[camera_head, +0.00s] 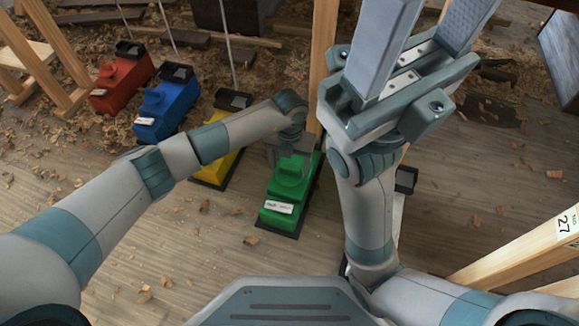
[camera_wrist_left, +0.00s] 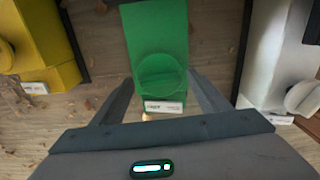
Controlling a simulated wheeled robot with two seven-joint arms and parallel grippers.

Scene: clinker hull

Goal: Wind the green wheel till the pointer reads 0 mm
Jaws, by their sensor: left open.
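The green unit (camera_head: 288,193) stands on the plank floor in the head view, with a white label on its near end. In the left wrist view the green wheel (camera_wrist_left: 160,77) is a round knob on top of the green unit (camera_wrist_left: 158,30). My left gripper (camera_head: 291,158) is above the unit. In the wrist view its fingers (camera_wrist_left: 160,90) are apart, one on each side of the wheel, with gaps showing. My right gripper (camera_head: 418,55) is raised at the upper right, its fingers apart and empty. I cannot make out a pointer or scale reading.
Red (camera_head: 122,78), blue (camera_head: 166,104) and yellow (camera_head: 222,160) units stand to the left. A white unit (camera_wrist_left: 275,60) stands to the right, mostly hidden by my right arm in the head view. Wooden posts (camera_head: 325,50) rise nearby. Shavings litter the floor.

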